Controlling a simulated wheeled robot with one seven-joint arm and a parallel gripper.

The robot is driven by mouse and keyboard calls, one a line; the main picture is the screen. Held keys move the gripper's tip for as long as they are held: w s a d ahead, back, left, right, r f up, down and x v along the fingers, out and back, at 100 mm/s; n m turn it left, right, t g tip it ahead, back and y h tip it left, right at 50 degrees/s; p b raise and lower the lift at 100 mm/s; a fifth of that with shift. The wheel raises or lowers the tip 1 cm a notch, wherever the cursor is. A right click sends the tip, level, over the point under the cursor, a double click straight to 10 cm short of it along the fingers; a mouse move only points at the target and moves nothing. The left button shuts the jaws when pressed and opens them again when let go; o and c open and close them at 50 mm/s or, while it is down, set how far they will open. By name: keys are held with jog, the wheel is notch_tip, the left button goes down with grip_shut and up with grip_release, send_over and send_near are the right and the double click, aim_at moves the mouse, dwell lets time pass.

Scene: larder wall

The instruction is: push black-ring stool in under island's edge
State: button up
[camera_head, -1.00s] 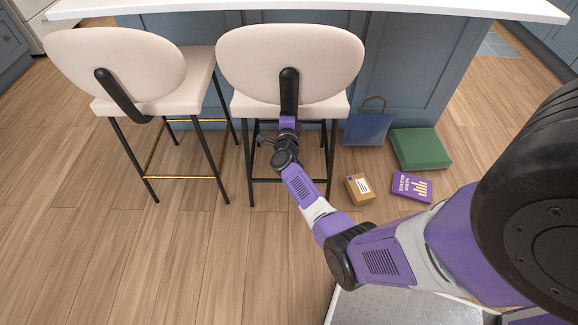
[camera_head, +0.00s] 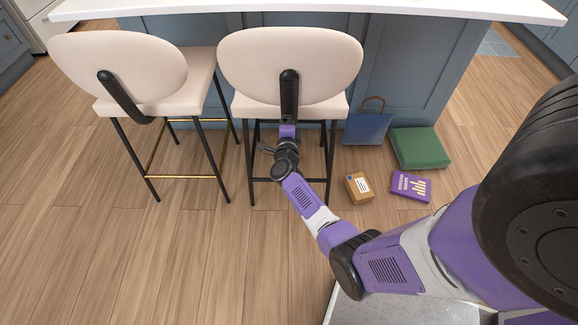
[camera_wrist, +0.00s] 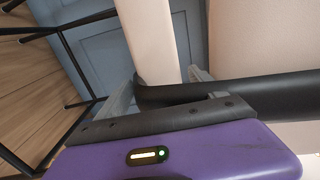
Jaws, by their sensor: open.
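The black-ring stool (camera_head: 290,62) is the right one of two cream stools, with a black back post, black legs and a dark foot ring. Its seat front is close to the island's edge (camera_head: 330,8), its back towards me. My gripper (camera_head: 288,126) is at the lower end of the back post, just behind the seat. In the wrist view my gripper (camera_wrist: 160,82) is open, its grey fingers apart, with the black post (camera_wrist: 240,92) and cream seat close in front. Whether it touches the post I cannot tell.
The other stool (camera_head: 125,70), with a brass ring, stands close on the left. To the right on the floor are a blue bag (camera_head: 367,128), a green box (camera_head: 419,148), a small brown box (camera_head: 359,188) and a purple book box (camera_head: 411,187). The floor at the front left is clear.

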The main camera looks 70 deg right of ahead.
jog(key=p+v, duration=0.4)
jog(key=v, duration=0.5)
jog(key=shift+a, duration=0.15)
